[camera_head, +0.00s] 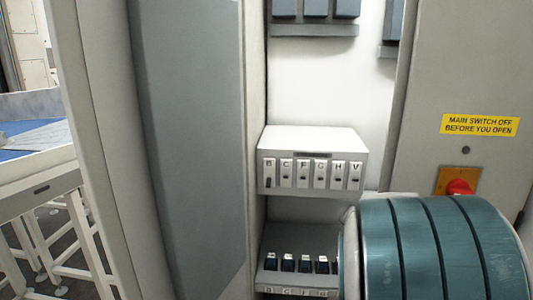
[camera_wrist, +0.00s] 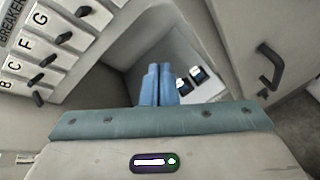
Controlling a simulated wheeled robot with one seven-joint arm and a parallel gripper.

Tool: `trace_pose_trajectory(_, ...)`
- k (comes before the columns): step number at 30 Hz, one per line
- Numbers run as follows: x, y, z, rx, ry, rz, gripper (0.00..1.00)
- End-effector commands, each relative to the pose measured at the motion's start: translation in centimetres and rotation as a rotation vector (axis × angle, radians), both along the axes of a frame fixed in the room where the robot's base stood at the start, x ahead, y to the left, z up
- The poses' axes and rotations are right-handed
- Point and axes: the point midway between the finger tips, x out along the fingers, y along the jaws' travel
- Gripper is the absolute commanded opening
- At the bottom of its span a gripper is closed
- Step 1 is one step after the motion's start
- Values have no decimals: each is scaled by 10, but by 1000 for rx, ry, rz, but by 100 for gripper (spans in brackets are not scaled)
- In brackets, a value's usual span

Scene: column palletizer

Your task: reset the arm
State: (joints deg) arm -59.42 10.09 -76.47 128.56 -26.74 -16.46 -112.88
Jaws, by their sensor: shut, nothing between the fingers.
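My gripper (camera_wrist: 158,70) shows in the wrist view as two blue fingers pressed together with nothing between them. It points into the cabinet recess, between the breaker block and the lower row of dark switches. In the head view the teal banded part of my arm (camera_head: 435,245) fills the lower right, and my gripper is not visible there. The white breaker block (camera_head: 312,142) has a row of lettered switches with dark levers; it also shows at the left of the wrist view (camera_wrist: 50,40). My fingers are apart from its levers.
A lower unit with dark switches (camera_head: 298,265) sits under the breaker block, partly hidden by my arm. A grey cabinet door (camera_head: 190,130) stands at the left. A red rotary switch (camera_head: 459,188) is on the right panel, close behind my arm. A black handle (camera_wrist: 268,68) is at right.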

Motion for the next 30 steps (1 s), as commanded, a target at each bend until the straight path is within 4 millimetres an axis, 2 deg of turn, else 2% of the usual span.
trace_pose_trajectory(1,-12,-4,-14,152,27,-86,0)
trace_pose_trajectory(3,-28,-2,-29,350,63,-204,0)
trace_pose_trajectory(6,-53,6,-44,618,111,-378,0)
trace_pose_trajectory(11,-98,26,-50,978,173,-664,0)
trace_pose_trajectory(15,-141,49,-46,1236,215,-927,0)
trace_pose_trajectory(19,-185,70,-37,1415,229,-1184,0)
trace_pose_trajectory(24,-241,96,-30,1552,196,-1509,0)
trace_pose_trajectory(27,-264,106,-29,1585,160,-1654,0)
trace_pose_trajectory(30,-279,112,-29,1599,129,-1748,0)
